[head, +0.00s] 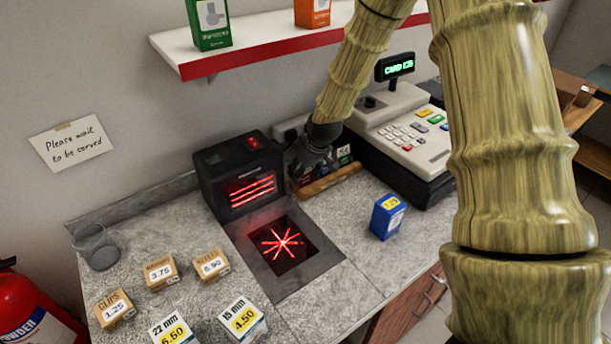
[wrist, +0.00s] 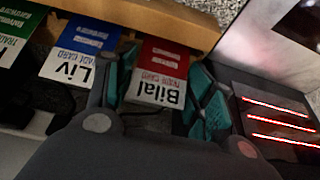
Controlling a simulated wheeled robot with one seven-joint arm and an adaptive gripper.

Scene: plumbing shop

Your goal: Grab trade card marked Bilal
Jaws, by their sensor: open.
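The trade card marked Bilal (wrist: 160,75) is red and white and stands in a wooden card holder (wrist: 165,18). In the wrist view it shows upside down between the two teal fingertips of my gripper (wrist: 160,98). The fingers are open, one on each side of the card; I cannot tell whether they touch it. In the head view my gripper (head: 310,155) is at the holder (head: 328,182), beside the scanner, and hides part of the cards.
A blue card marked Liv (wrist: 80,48) and a green card (wrist: 14,38) stand beside Bilal. The black scanner (head: 238,175) with red lines is close to my gripper. The till (head: 405,130) stands right of the holder. A blue box (head: 387,216) is on the counter in front.

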